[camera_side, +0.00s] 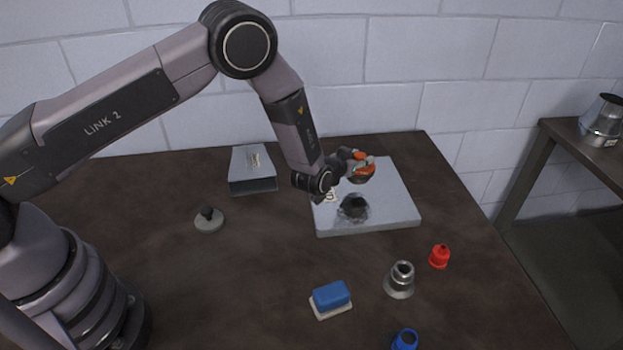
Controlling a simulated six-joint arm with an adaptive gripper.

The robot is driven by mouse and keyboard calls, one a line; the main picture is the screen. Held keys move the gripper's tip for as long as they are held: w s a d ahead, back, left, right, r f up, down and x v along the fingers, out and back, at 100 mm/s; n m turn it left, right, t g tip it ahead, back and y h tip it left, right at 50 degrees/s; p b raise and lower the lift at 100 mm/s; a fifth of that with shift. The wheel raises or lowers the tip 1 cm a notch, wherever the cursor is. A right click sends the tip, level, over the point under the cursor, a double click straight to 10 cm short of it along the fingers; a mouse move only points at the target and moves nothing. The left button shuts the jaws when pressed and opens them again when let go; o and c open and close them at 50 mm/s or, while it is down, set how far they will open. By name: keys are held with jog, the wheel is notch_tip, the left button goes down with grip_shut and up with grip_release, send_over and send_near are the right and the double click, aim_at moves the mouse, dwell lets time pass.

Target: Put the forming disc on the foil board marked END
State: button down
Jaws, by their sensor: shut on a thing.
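My gripper (362,166), with orange fingertips, is shut on a small dark rounded piece (361,179), seemingly the forming disc, mostly hidden by the fingers. It is held above a flat silvery board (395,210) at the back right of the table. The board has a dark round patch (353,207) with a smudged, uneven edge. A small marking (330,196) shows at the board's left side, partly behind my wrist, too small to read. A gap seems to show between the held piece and the board.
A grey wedge-topped block (253,185) stands left of the board. A grey disc with a black knob (209,220) lies further left. A blue sponge-like block (331,296), metal fitting (400,280), red cap (439,256) and blue ring (405,340) stand in front.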

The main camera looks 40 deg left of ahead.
aim_at(360, 170)
jog(key=shift+w+f, duration=0.3)
jog(key=shift+d+f, duration=0.1)
jog(key=shift+f, duration=1.45)
jog(key=c, duration=0.8)
grip_release()
jog(key=shift+f, duration=0.2)
jog(key=shift+r, duration=0.15)
